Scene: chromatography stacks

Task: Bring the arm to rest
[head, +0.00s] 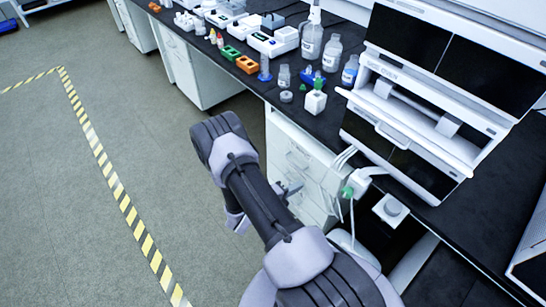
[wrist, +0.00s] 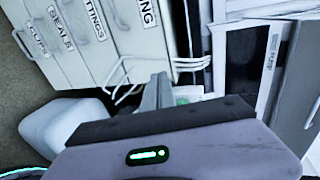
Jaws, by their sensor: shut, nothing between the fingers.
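My arm reaches forward from the bottom of the head view, over the floor in front of the bench. My gripper (head: 290,189) shows partly behind the arm, close in front of the white drawer cabinet (head: 300,165). In the wrist view my gripper (wrist: 160,85) has its narrow grey fingers together with nothing held. The fingers point toward the drawer fronts (wrist: 100,30) and the white tubes hanging beside them. I cannot tell the exact gap to the cabinet.
The black bench (head: 340,100) carries a white chromatography stack (head: 430,90), bottles, coloured racks and small instruments. White tubes (head: 345,160) hang at the bench edge. A white rounded bin (wrist: 65,120) stands near my gripper. The floor (head: 50,170) to the left is clear, with striped tape.

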